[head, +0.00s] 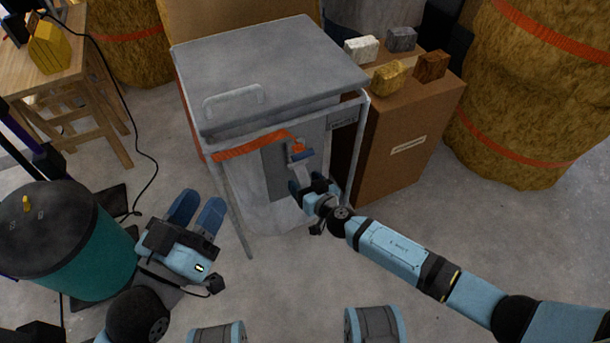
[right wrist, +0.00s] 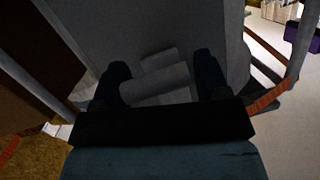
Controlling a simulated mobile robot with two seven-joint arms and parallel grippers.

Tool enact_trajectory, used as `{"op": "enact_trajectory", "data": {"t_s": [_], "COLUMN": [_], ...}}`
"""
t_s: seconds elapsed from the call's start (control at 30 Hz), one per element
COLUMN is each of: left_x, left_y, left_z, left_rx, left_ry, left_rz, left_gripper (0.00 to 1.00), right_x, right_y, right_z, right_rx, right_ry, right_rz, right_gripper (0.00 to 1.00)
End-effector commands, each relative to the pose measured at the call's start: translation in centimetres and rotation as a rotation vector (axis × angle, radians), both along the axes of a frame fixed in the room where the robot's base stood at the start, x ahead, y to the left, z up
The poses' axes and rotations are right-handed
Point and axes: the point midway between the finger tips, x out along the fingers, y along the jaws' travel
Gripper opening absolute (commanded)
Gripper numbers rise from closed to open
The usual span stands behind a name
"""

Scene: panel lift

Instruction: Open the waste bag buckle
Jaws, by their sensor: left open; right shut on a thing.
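The waste bag (head: 279,180) is a grey bag hanging in a grey metal stand (head: 215,143). My right gripper (head: 314,184) is at the bag's front, shut on this grey piece. In the right wrist view, pale grey rounded pieces (right wrist: 155,82) lie between the right fingers. The fingers partly hide the grip. My left gripper (head: 198,207) is open and empty, low on the left, away from the bag.
The stand's grey lid (head: 270,70) is down. A brown cardboard box (head: 405,135) with several small blocks on top stands close at the right. A teal drum (head: 95,255) is beside my left gripper. Floor (head: 290,280) in front is clear.

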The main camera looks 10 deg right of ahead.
Motion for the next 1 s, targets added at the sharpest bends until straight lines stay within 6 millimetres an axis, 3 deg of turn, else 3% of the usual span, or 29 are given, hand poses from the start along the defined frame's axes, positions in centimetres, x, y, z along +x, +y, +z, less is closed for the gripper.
{"op": "enact_trajectory", "data": {"t_s": [0.47, 0.5, 0.6, 1.0], "left_x": [-0.07, -0.07, -0.07, -0.06], "left_y": [0.06, 0.06, 0.05, 0.04], "left_z": [0.72, 0.72, 0.71, 0.76], "left_rx": [-0.011, -0.011, -0.011, -0.011], "left_ry": [-0.024, -0.024, -0.023, -0.023], "left_rz": [0.007, 0.007, 0.006, 0.006], "left_gripper": [0.43, 0.43, 0.43, 0.43], "right_x": [-0.10, -0.10, -0.08, 0.04], "right_y": [-0.06, -0.06, -0.06, -0.11], "right_z": [-0.14, -0.14, -0.12, 0.09], "right_rx": [-0.009, -0.009, -0.009, -0.006], "right_ry": [0.013, 0.013, 0.013, 0.013], "right_rz": [0.000, 0.000, 0.000, 0.000], "right_gripper": [0.26, 0.71, 0.92, 0.92]}}
